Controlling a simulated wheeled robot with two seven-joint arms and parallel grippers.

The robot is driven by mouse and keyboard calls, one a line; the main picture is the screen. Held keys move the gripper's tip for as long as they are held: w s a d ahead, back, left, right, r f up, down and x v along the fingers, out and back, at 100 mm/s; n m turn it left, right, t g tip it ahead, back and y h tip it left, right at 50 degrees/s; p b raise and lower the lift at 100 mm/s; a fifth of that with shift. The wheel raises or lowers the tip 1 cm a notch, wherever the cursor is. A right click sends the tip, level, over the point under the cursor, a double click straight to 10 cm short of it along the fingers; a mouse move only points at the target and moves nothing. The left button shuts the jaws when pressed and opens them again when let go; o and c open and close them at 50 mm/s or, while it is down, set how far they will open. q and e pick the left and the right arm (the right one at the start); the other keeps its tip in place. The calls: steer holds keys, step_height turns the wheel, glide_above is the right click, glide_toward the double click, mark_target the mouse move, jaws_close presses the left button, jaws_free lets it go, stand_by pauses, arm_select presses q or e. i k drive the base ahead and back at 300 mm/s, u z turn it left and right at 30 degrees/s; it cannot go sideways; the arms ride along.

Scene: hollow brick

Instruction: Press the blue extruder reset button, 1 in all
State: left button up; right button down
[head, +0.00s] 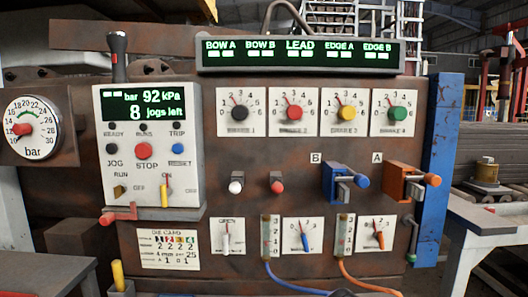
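The blue reset button (177,149) is on the right side of the white control box (150,190), above a small RESET label. It stands clear with nothing in front of it. A dark TRIP lamp (177,126) sits just above it. The red STOP button (143,151) and the dark JOG button (112,149) are in the same row to its left. The green display (148,104) above reads "-- bar 92 kPa" and "8 jogs left". Neither of my grippers shows in the head view.
Below the buttons are a RUN switch (119,190) and a yellow-handled lever (165,190). A red handle (118,215) juts out at the lower left. Dials, knobs and clamps fill the panel to the right.

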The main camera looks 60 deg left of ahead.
mark_target(177, 147)
steer(key=u, duration=2.65)
